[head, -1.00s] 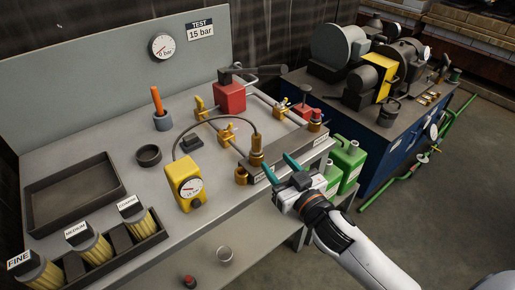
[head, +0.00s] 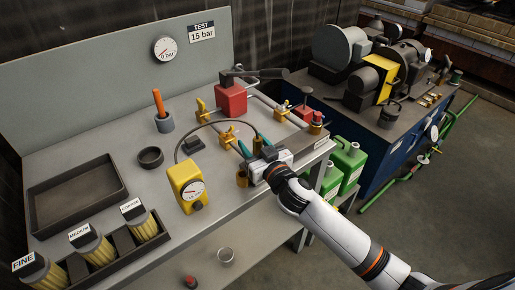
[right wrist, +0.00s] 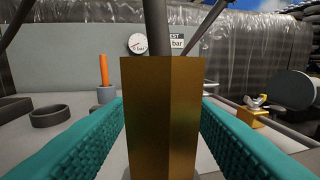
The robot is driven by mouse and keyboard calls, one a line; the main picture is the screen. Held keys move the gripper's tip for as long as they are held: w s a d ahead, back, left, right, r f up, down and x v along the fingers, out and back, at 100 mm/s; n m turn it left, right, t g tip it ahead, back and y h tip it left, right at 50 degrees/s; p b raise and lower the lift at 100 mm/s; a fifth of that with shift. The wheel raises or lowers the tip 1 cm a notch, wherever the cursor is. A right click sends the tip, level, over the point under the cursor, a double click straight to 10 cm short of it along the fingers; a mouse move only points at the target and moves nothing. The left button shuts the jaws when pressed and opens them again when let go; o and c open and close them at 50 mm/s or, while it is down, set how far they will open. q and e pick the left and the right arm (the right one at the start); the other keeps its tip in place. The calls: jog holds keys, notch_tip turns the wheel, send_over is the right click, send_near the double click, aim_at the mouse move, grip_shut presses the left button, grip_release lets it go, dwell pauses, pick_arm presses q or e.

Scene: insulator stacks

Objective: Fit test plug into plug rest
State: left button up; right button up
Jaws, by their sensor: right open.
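A brass hex fitting (head: 257,145) with a dark hose rising from its top looks like the test plug. It stands upright at the bench's right front. In the right wrist view the brass fitting (right wrist: 160,110) fills the middle, between two teal ribbed fingers. My right gripper (head: 252,143) is open, its fingers either side of the fitting; contact cannot be told. The fitting's lower end is hidden by my gripper. A dark block (head: 193,144) lies on the bench near the hose; I cannot tell which piece is the plug rest. My left gripper is out of view.
The hose runs to a yellow gauge box (head: 187,185). Brass valves (head: 228,137) and a red pump block (head: 231,98) stand behind. A dark ring (head: 150,157), a tray (head: 76,193) and a cup with an orange stick (head: 164,123) are left. Green cans (head: 346,165) stand right.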

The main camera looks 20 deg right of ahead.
grip_shut()
jog(key=shift+r, duration=0.15)
